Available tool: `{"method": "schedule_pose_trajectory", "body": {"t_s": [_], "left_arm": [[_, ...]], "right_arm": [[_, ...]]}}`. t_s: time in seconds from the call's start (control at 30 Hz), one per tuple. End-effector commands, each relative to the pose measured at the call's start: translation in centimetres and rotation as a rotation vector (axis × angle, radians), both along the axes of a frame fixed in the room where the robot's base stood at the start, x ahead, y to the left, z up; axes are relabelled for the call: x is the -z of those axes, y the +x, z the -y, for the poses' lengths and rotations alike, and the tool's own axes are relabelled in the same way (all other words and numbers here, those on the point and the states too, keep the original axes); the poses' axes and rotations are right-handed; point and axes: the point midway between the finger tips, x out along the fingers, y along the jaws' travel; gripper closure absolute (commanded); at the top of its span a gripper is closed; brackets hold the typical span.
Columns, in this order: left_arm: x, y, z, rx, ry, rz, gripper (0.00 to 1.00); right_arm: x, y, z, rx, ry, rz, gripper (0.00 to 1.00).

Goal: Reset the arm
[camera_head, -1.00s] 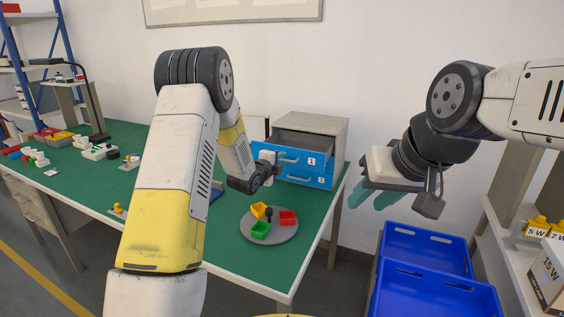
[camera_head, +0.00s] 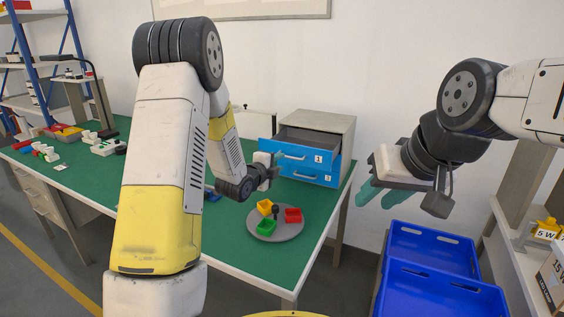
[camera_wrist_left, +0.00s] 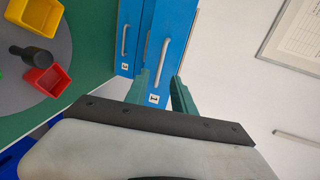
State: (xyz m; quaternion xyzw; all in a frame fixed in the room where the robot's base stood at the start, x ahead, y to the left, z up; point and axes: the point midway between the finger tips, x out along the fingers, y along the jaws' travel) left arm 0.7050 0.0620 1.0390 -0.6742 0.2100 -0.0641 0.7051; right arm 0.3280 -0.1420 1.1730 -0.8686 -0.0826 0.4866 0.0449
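My left gripper (camera_head: 276,168) is at the end of the left arm, in front of the blue-fronted drawer cabinet (camera_head: 335,124). My right gripper (camera_head: 378,192) is open and empty, above the blue crates at right.
A round grey tray (camera_head: 278,237) holds yellow, green and red bins and a dark upright piece. Two blue crates (camera_head: 432,246) stand on the floor at right. A shelf with boxes (camera_head: 552,275) is at far right. Several small parts lie on the left of the green table.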

Motion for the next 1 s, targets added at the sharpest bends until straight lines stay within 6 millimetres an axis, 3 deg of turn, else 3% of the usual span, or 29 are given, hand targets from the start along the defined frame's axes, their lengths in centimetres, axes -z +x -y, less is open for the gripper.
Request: {"method": "schedule_pose_trajectory", "body": {"t_s": [0.13, 0.27, 0.47, 0.7, 1.0], "left_arm": [[-1.2, -0.2, -0.7, -0.033, -0.036, -0.034, 0.69], [-4.2, -1.5, -2.7, -0.133, -0.15, -0.146, 0.69], [-9.2, -7.0, -6.2, -0.362, -0.435, -0.393, 0.69], [-12.8, -17.5, -8.6, -0.645, -0.798, -0.676, 0.69], [-13.8, -32.3, -8.5, -0.98, -1.17, -0.973, 0.69]], "right_arm": [[0.0, 0.0, 0.0, 0.0, 0.0, 0.0, 0.64], [0.0, 0.0, 0.0, 0.0, 0.0, 0.0, 0.64], [0.0, 0.0, 0.0, 0.0, 0.0, 0.0, 0.64], [0.0, 0.0, 0.0, 0.0, 0.0, 0.0, 0.64], [0.0, 0.0, 0.0, 0.0, 0.0, 0.0, 0.64]]}}
